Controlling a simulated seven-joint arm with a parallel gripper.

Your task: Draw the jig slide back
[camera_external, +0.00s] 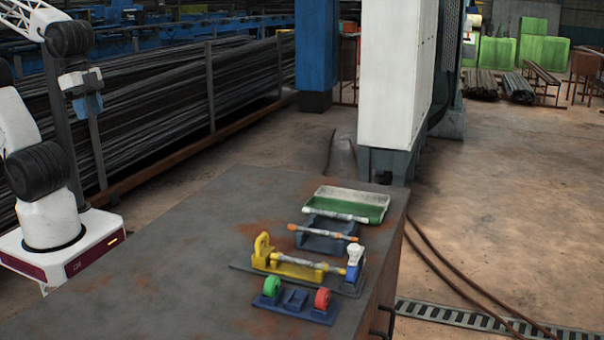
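The jig stands on the metal table (165,255), on a long dark base plate (243,267). It has a yellow body (262,247) with an upright at its left end. A pale rod (299,261) lies along the yellow body. A blue block with a white knob (355,256) stands at the right end, close to the rod's end. Which part is the slide I cannot tell for sure. My gripper (90,112) hangs at the upper left, well away from the jig, apparently empty. Its fingers are too small to tell open from shut.
The table's left half is clear.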

